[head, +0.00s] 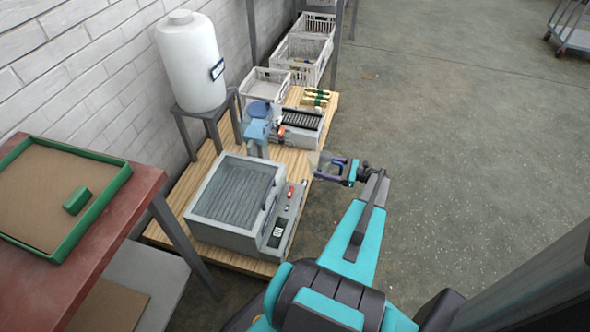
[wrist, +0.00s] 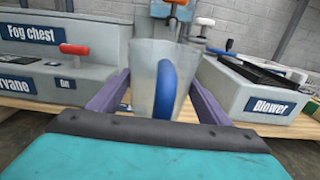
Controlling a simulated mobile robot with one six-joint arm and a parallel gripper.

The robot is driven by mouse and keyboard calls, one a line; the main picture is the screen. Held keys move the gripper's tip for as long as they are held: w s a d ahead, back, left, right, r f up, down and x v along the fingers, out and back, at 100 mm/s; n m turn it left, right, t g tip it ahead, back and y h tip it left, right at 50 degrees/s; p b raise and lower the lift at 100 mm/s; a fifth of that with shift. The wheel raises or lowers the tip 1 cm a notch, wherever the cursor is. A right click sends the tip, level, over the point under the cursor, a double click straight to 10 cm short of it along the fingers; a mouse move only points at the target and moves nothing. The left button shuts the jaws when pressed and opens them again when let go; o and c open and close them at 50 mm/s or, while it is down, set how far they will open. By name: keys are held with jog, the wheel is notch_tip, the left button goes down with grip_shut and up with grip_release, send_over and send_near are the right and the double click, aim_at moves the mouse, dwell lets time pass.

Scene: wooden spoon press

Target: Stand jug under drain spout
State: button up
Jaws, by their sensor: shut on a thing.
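My gripper (wrist: 160,100) is shut on the jug, a clear, upright vessel (wrist: 147,70) with a blue handle (wrist: 165,88) facing the wrist camera. The purple fingers show on either side of the handle; their exact contact is hidden. In the head view my gripper (head: 345,171) holds the jug (head: 321,164) at the right edge of the wooden platform. The blue press unit (head: 256,128) stands left of the jug.
The grey fog chest (head: 236,192) stands on the wooden platform (head: 172,236), front left of the jug. The blower (wrist: 250,95) is to the right in the wrist view. A white tank (head: 190,62) stands by the wall. Concrete floor (head: 450,130) is open to the right.

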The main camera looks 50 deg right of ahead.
jog(key=b+x, duration=0.1)
jog(key=x, duration=0.3)
jog(key=d+b+x, duration=0.1)
jog(key=x, duration=0.3)
jog(key=f+b+x, duration=0.1)
jog(key=x, duration=0.3)
jog(key=shift+w, duration=0.6)
jog(key=shift+f+b, duration=1.05)
jog(key=shift+f, duration=0.75)
jog(key=shift+f, duration=0.15)
jog(key=o, duration=1.1)
jog(key=shift+s+d+r, duration=0.2)
jog(key=shift+s, duration=0.05)
jog(key=p+v, duration=0.1)
jog(key=v, duration=0.2)
jog(key=p+v, duration=0.1)
jog(key=v, duration=0.7)
jog(key=shift+s+a+r+p, duration=0.1)
jog(key=shift+s+a+p, duration=0.1)
jog(key=shift+s+p, duration=0.15)
